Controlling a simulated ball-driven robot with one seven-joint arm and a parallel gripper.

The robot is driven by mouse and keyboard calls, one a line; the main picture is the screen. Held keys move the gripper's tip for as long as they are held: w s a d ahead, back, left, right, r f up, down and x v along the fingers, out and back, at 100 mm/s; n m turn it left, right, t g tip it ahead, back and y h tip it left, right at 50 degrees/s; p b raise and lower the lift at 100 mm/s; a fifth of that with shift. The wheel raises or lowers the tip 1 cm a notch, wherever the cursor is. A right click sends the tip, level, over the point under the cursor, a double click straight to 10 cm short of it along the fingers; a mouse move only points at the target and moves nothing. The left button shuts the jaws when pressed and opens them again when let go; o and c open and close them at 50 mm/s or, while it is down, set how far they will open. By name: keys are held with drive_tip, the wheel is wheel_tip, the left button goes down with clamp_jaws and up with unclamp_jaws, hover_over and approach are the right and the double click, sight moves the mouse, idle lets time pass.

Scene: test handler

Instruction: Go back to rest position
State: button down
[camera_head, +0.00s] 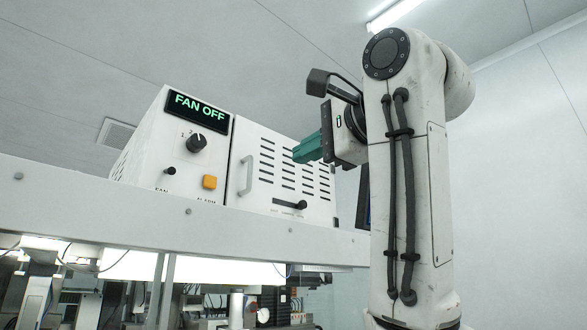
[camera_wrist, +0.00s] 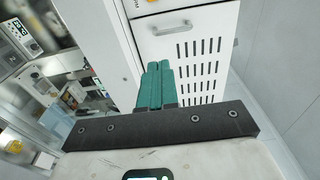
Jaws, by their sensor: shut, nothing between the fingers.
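My gripper (camera_head: 308,149) has green fingers and is raised in front of the vented door of the white control box. In the wrist view the two green fingers (camera_wrist: 157,82) lie side by side, shut, with nothing between them. The fingers look apart from the door, though the exact gap is hard to judge. My white arm stands upright at the right of the head view.
The control box (camera_head: 150,150) shows "FAN OFF", with a black knob (camera_head: 197,142), an orange button (camera_head: 210,182) and a vented door (camera_head: 262,172) with a handle. A white ledge (camera_head: 100,200) runs below it. Lit machinery lies beneath. Open room shows at right.

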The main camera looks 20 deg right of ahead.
drive_tip(key=shift+s, duration=0.2)
